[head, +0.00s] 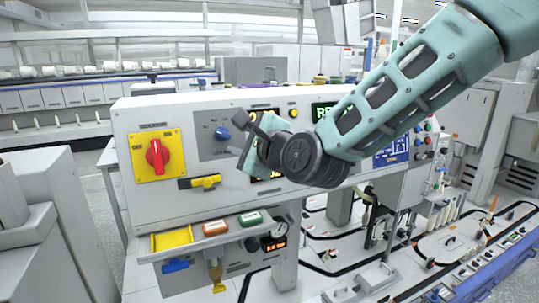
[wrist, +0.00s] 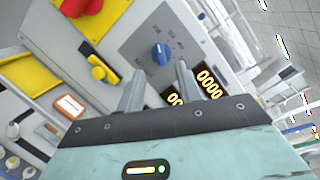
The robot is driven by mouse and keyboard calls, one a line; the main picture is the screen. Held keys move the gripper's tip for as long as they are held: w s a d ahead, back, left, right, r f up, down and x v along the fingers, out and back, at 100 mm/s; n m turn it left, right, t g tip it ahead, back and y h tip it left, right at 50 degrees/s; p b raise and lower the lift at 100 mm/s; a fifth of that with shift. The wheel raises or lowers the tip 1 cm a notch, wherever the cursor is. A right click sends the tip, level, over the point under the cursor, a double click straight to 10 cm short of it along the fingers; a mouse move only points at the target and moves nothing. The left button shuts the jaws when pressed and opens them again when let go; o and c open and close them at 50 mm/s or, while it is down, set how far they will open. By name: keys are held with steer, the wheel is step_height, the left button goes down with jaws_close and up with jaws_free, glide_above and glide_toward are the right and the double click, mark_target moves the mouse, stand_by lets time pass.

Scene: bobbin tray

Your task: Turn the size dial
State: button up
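A blue dial (head: 222,133) sits on a grey plate with printed markings, on the front of the white machine panel. Its labels are too small to read. In the wrist view the blue dial (wrist: 161,53) lies just beyond my fingertips, roughly centred between them. My gripper (head: 244,137) is in front of the panel, just right of the dial in the head view. In the wrist view my gripper (wrist: 158,76) has its two fingers spread apart with nothing between them. No contact with the dial shows.
A red rotary switch (head: 156,156) on a yellow plate and a yellow latch handle (head: 205,182) are left of the dial. Number displays (wrist: 208,82) sit close beside my fingers. A yellow tray (head: 171,238) and coloured buttons stick out below the panel.

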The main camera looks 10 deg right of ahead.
steer(key=v, duration=1)
steer(key=shift+s+d, duration=0.15)
steer(key=shift+s, duration=0.15)
steer(key=s+f+n+g+h, duration=0.2)
steer(key=s+f+n+g, duration=0.3)
steer(key=f+n, duration=0.3)
steer(key=s+d+f+n+g+h, duration=0.2)
steer(key=s+d+f+n+g, duration=0.1)
steer(key=s+n, duration=0.6)
steer(key=s+d+f+n+g+h, duration=0.3)
steer(key=s+f+n+g, duration=0.3)
steer(key=s+n, duration=0.3)
steer(key=shift+s+d+f+g+h, duration=0.15)
steer(key=shift+d+f+g+h, duration=0.15)
steer(key=shift+d, duration=0.2)
